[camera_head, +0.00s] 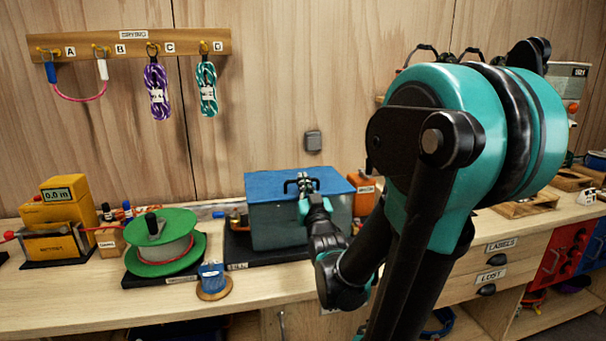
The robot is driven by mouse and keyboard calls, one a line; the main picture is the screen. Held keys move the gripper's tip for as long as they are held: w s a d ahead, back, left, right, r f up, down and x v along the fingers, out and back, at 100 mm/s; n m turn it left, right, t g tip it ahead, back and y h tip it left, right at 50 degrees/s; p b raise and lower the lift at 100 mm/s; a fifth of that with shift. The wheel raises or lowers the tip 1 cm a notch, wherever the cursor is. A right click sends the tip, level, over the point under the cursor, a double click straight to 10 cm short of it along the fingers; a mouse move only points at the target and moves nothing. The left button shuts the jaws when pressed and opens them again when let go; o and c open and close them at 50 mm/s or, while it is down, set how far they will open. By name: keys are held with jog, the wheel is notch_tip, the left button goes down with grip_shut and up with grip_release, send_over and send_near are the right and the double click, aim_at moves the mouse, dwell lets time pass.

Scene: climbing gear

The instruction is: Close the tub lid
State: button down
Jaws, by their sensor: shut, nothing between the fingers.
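The tub (272,230) is a grey-green see-through box on a dark base on the workbench, near the middle of the picture. Its blue lid (264,187) lies flat across the top. I cannot tell whether the lid is fully seated. My gripper (301,182) is shut and empty, at the lid's middle. It is touching the lid or just above it; I cannot tell which. My wrist hides part of the tub's front right side and the lid's front edge.
A green spool (161,243) and a small blue item (212,277) stand left of the tub. An orange box (362,196) is close on its right. The wooden rack (127,46) with hanging ropes is on the wall. The bench front is mostly clear.

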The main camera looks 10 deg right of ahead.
jog(key=shift+s+f, duration=0.3)
jog(key=shift+f, duration=0.4)
jog(key=shift+r, duration=0.1)
